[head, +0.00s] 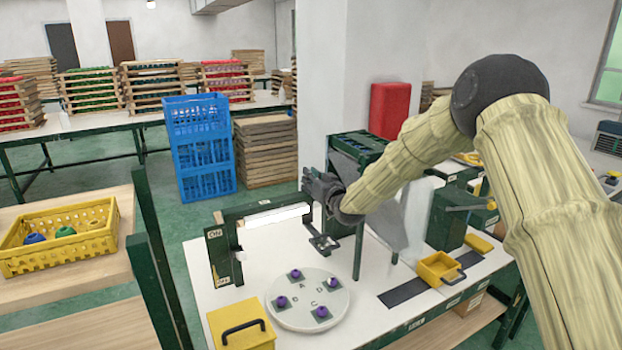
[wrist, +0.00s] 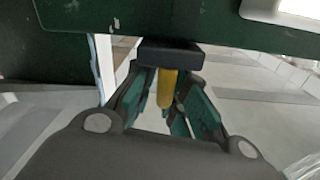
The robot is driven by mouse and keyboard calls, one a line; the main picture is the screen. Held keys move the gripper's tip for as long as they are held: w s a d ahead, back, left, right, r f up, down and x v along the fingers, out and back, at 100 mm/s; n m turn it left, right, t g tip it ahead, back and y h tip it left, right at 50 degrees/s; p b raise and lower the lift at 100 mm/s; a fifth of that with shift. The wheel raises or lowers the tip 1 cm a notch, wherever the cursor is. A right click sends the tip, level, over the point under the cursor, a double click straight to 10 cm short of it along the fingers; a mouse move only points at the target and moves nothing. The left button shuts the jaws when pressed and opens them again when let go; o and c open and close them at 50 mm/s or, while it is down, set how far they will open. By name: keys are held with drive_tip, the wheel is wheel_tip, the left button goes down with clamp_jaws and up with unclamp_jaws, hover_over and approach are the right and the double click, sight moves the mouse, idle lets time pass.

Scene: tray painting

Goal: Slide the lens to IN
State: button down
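The lens looks like a small dark square frame (head: 324,245) that hangs near the right end of a green overhead beam (head: 262,207) in the head view. My gripper (head: 318,190) is up at that end of the beam. In the wrist view a dark block (wrist: 168,53) sits under the beam, with a yellow handle (wrist: 167,90) pointing towards me. Full contact is hard to see. I cannot read an IN mark.
A white lamp bar (head: 278,215) runs along the beam. Below is a round white turntable (head: 300,305) with several purple-topped pieces. A yellow box (head: 240,325) stands at the front left, a yellow bin (head: 438,270) at the right. A green post with an ON plate (head: 222,255) carries the beam's left end.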

sight(280, 198)
drive_tip(key=s+a+b, duration=0.1)
drive_tip(key=a, duration=0.2)
drive_tip(key=s+a+b, duration=0.1)
drive_tip(key=s+a, duration=0.1)
drive_tip(key=a, duration=0.1)
drive_tip(key=s+a+b, duration=0.1)
drive_tip(key=s+a, duration=0.1)
drive_tip(key=a, duration=0.1)
drive_tip(key=shift+a+f, duration=0.1)
drive_tip(key=shift+a, duration=0.25)
drive_tip(key=c, duration=1.7)
unclamp_jaws()
drive_tip(key=shift+s, duration=0.1)
drive_tip(key=shift+o, duration=0.9)
drive_tip(key=shift+s+a, duration=0.1)
drive_tip(key=shift+a, duration=0.1)
drive_tip(key=shift+d, duration=0.2)
drive_tip(key=shift+d, duration=0.1)
